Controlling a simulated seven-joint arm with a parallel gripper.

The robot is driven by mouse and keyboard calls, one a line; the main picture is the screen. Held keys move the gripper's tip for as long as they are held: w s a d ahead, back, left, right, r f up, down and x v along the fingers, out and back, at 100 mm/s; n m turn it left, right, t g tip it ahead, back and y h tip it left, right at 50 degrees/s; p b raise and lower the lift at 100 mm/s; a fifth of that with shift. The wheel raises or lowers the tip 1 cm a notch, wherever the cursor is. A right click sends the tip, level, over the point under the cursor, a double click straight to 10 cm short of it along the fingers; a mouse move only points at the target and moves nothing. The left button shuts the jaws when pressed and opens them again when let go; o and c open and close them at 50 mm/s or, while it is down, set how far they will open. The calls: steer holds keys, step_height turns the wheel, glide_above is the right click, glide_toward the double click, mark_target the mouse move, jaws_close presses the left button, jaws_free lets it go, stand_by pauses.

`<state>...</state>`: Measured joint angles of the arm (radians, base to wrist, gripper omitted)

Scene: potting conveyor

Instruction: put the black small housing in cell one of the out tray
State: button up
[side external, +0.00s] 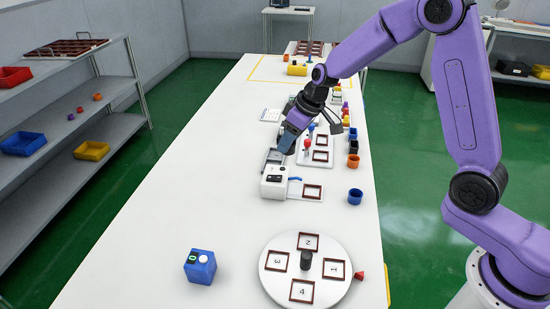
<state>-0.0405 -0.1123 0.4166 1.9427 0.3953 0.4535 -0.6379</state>
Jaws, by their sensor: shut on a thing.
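My gripper (288,150) points down over the white machine (273,189) in the middle of the table. It is shut on a small dark thing, mostly hidden by the fingers, so I cannot tell for sure that it is the black small housing. A black cup-shaped piece (353,147) stands between a blue one and an orange one to the right of the gripper. A brown divided tray (67,47) lies on the left shelf, and another (305,47) lies at the table's far end. I cannot tell which is the out tray, and no cell number is readable on either.
A white turntable (275,250) with numbered brown frames and a black centre post stands at the near end. A blue button box (200,267) is left of it. A single blue cup (355,196) stands near the right edge. The table's left side is clear.

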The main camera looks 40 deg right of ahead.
steer(key=s+d+n+g+y, duration=0.2)
steer(key=s+d+n+g, duration=0.15)
steer(key=n, duration=0.85)
steer(key=shift+g, duration=0.45)
steer(key=w+f, duration=0.3)
steer(key=w, duration=0.1)
steer(key=w+a+f, duration=0.1)
steer(key=w+f, duration=0.2)
steer(key=w, duration=0.1)
steer(key=w+f, duration=0.2)
steer(key=w, duration=0.3)
steer(key=shift+a+f, duration=0.4)
steer(key=shift+w+f, duration=0.15)
steer(key=shift+f, duration=1.6)
steer(key=o, duration=0.8)
steer(key=shift+f, duration=0.1)
steer(key=v, duration=1.2)
steer(key=shift+a, duration=0.1)
